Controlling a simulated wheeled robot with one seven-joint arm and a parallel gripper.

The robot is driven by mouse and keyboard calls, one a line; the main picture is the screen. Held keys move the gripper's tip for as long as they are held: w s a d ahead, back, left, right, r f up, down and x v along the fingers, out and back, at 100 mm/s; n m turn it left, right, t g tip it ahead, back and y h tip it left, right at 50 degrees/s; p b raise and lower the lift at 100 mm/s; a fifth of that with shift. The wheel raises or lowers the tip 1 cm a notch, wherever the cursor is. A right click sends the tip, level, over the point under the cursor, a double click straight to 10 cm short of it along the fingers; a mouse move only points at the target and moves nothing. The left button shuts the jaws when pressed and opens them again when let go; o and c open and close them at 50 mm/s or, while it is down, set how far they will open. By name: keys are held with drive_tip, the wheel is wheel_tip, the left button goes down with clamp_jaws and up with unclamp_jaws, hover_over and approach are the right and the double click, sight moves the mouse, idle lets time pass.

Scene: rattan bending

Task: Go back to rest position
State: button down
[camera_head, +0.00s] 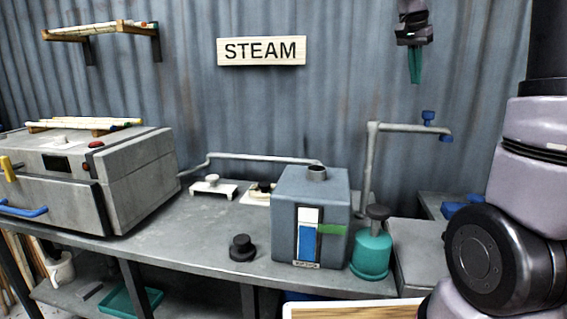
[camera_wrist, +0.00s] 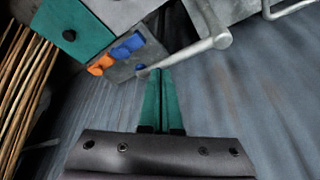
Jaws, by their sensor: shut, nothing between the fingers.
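My gripper (camera_head: 415,66) hangs at the top right of the head view, in front of the corrugated wall and high above the bench. Its green fingers point down and are together with nothing between them. In the wrist view the closed green fingers (camera_wrist: 160,98) reach up the middle of the picture. Most of the arm between the gripper and the grey links at the right edge is out of view.
A grey-blue boiler (camera_head: 282,215), a teal gas bottle (camera_head: 371,254) and a black knob (camera_head: 242,248) stand on the bench (camera_head: 200,245). A steam box (camera_head: 140,180) is at left. A tap pipe (camera_head: 371,165) rises below my gripper. A STEAM sign (camera_head: 262,50) hangs on the wall.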

drive_tip(key=s+a+f+n+t+y, duration=0.2)
drive_tip(key=s+a, duration=0.3)
drive_tip(key=s, duration=0.7)
drive_tip(key=s+a+f+n+t+y, duration=0.2)
drive_tip(key=s+a, duration=0.4)
drive_tip(key=s, duration=0.5)
drive_tip(key=shift+s+f+n+t+y, duration=0.35)
drive_tip(key=shift+f+n+y, duration=0.3)
drive_tip(key=shift+n, duration=0.35)
